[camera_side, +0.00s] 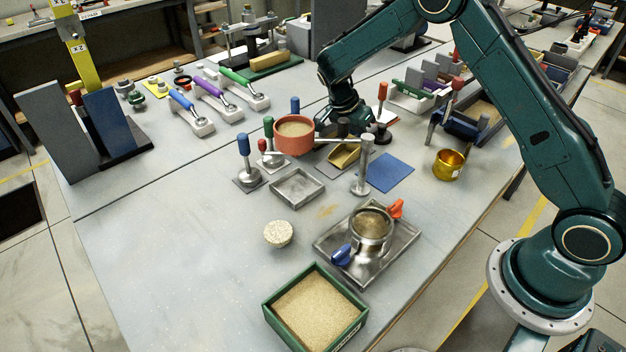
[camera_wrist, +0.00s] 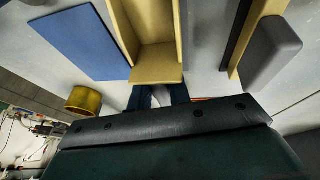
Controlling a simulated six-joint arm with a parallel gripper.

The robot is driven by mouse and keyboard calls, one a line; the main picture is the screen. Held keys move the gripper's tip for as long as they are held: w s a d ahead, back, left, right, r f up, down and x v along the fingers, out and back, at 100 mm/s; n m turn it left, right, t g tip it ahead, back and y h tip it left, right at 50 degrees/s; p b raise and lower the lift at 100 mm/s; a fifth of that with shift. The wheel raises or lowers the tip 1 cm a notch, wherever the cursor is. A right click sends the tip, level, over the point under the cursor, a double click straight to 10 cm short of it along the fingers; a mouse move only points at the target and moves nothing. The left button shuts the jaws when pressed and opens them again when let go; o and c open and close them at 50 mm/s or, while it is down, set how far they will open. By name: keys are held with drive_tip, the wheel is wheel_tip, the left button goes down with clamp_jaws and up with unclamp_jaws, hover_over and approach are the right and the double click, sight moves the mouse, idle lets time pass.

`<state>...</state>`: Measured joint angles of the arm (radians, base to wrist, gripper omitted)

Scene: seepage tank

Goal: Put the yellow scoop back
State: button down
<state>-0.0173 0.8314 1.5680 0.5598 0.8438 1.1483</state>
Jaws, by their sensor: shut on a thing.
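The yellow scoop (camera_side: 344,156) is just below my gripper (camera_side: 345,132) in the side view, above the table and to the left of a flat blue mat (camera_side: 390,172). In the wrist view the scoop (camera_wrist: 152,45) is an open yellow channel pointing away from the camera. My gripper (camera_wrist: 158,97) is shut on its near end. The blue mat (camera_wrist: 80,42) lies to the scoop's left there. The exact grip is partly hidden by the gripper body, and I cannot tell the scoop's height over the table.
A metal post (camera_side: 363,168) and a red cup (camera_side: 293,137) on an arm stand close to the scoop. A brass cup (camera_side: 449,164) is right of the mat. A metal tray with a sieve (camera_side: 371,232) and a green sand box (camera_side: 316,310) are nearer the front.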

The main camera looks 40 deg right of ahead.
drive_tip(key=shift+f, duration=0.15)
drive_tip(key=c, duration=1.3)
unclamp_jaws()
drive_tip(key=v, duration=1.2)
drive_tip(key=shift+r, duration=0.25)
